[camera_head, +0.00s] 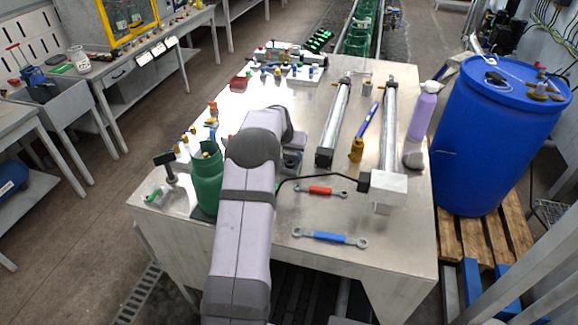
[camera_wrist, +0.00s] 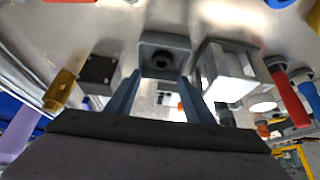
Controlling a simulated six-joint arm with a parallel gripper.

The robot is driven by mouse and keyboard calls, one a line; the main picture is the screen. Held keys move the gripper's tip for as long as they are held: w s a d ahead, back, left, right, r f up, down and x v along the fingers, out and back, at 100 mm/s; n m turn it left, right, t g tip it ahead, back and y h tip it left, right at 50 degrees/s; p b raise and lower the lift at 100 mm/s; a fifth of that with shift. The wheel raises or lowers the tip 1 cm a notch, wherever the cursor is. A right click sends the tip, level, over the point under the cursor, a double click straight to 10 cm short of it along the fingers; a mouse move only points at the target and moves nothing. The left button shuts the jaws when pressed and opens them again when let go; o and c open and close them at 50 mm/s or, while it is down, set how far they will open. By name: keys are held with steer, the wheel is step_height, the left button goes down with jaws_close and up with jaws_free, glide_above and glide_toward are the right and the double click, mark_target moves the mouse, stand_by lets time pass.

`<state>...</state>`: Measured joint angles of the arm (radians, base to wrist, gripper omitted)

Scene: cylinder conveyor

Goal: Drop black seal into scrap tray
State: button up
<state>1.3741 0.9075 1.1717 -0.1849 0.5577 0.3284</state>
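My gripper (camera_wrist: 161,78) shows in the wrist view with its two blue-grey fingers apart. I see nothing gripped between them. Just beyond the fingertips is a grey square block (camera_wrist: 180,47) with a dark round piece (camera_wrist: 162,57) in its recess; this may be the black seal, but I cannot be sure. In the head view my arm hides the gripper, and a grey block (camera_head: 291,161) shows just right of the arm. A small red tray (camera_head: 240,83) at the table's back left may be the scrap tray; its inside is too small to read.
A green bottle (camera_head: 207,180) stands close left of my arm. Two long cylinders (camera_head: 337,120) (camera_head: 389,130), a brass fitting (camera_head: 356,151) and a purple bottle (camera_head: 423,113) are to the right. Small fittings crowd the back.

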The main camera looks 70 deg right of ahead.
mark_target(287, 174)
steer(key=b+v, duration=0.3)
steer(key=v, duration=0.4)
steer(key=shift+r, duration=0.15)
stand_by(0.4)
steer(key=shift+a, duration=0.1)
